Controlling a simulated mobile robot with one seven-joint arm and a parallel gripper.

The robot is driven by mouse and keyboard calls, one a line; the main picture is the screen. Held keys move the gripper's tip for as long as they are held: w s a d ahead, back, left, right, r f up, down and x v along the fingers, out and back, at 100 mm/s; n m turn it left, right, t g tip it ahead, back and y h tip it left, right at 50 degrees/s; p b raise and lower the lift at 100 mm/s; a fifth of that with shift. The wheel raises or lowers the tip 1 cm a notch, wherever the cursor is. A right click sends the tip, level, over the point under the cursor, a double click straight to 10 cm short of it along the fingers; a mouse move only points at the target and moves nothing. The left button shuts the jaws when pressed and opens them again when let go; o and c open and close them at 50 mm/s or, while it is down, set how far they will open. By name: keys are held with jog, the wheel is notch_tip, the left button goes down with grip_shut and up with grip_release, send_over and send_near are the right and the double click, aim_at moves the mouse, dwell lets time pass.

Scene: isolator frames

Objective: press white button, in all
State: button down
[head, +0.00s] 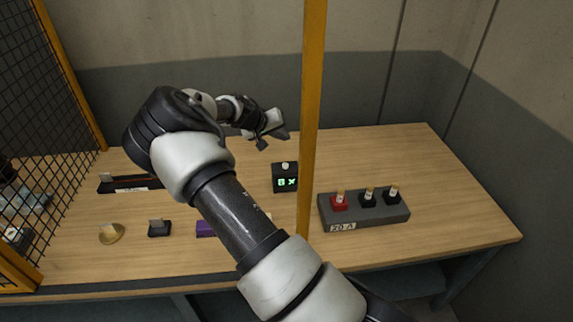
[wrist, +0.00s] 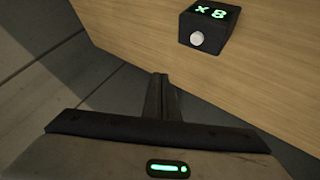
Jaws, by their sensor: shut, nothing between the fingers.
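A small black box with a white button stands on the wooden table. The white button (head: 285,166) is on top of the box (head: 285,186), and green characters are lit on its front. In the wrist view the white button (wrist: 197,39) is at the top right, on the black box (wrist: 213,16). My gripper (head: 262,144) is above the table, to the upper left of the box in the head view.
A yellow post (head: 311,100) stands just right of the box. A grey block (head: 363,213) with red and black terminals lies to the right. A black holder (head: 130,184), a brass piece (head: 111,233), a black block (head: 159,228) and a purple item (head: 205,229) are at left, near mesh fencing (head: 45,130).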

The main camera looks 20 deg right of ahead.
jog(key=shift+f, duration=0.1)
jog(key=b, duration=0.4)
send_over(285, 166)
jog(key=f, duration=0.7)
jog(key=shift+a+f, duration=0.35)
jog(key=shift+a, duration=0.05)
jog(key=shift+f+b, duration=0.35)
jog(key=shift+f, duration=0.15)
jog(key=shift+f, duration=0.1)
dwell(0.9)
jog(key=shift+f+b, duration=0.35)
jog(key=shift+b, duration=0.25)
jog(key=shift+f+b, duration=0.55)
dwell(0.4)
dwell(0.4)
jog(key=shift+r+p, duration=0.3)
jog(key=shift+r, duration=0.65)
jog(key=shift+r, duration=0.1)
